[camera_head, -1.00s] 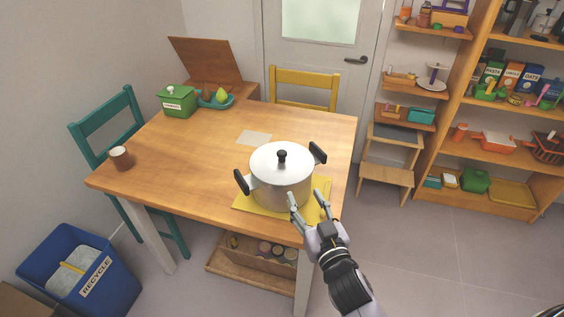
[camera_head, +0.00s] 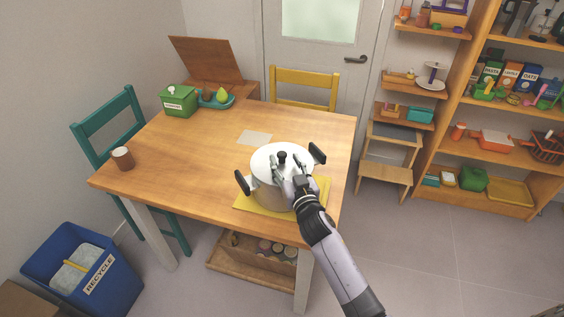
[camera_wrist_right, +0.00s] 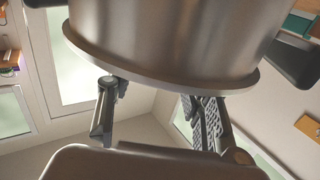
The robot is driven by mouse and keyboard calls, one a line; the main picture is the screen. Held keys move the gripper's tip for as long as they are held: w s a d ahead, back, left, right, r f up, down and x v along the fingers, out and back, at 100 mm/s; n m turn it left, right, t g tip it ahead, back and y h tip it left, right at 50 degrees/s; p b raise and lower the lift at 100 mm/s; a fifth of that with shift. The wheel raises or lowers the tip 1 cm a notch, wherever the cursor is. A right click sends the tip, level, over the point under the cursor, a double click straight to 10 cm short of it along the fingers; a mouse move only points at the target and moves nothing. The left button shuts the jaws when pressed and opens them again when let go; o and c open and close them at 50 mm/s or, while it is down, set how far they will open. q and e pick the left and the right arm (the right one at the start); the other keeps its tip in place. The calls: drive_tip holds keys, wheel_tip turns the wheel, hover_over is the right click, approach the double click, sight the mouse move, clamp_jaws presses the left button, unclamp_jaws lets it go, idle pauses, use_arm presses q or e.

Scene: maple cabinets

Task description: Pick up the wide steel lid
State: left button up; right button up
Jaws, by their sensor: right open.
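The wide steel lid (camera_head: 262,161) sits on a steel pot (camera_head: 266,196) and has a black knob (camera_head: 282,156) on top. My right gripper (camera_head: 282,165) is open at the lid's near side, close to the knob. Whether it touches the knob I cannot tell; the gripper covers the near part of the lid. In the right wrist view the picture is upside down: the steel pot (camera_wrist_right: 170,28) fills the top, with its rim below. My gripper's two fingers (camera_wrist_right: 155,108) are spread apart there, with nothing seen between them. My left gripper is out of view.
The pot has black side handles and stands on a yellow mat (camera_head: 246,203) at the wooden table's (camera_head: 200,165) front right. A brown cup (camera_head: 122,158), a green box (camera_head: 179,101) and a teal tray (camera_head: 222,103) stand farther left.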

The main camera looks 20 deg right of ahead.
sight(282, 160)
drive_tip(key=w, duration=0.2)
drive_tip(key=shift+w+f, duration=0.1)
drive_tip(key=shift+w, duration=0.25)
drive_tip(key=shift+c, duration=0.5)
clamp_jaws()
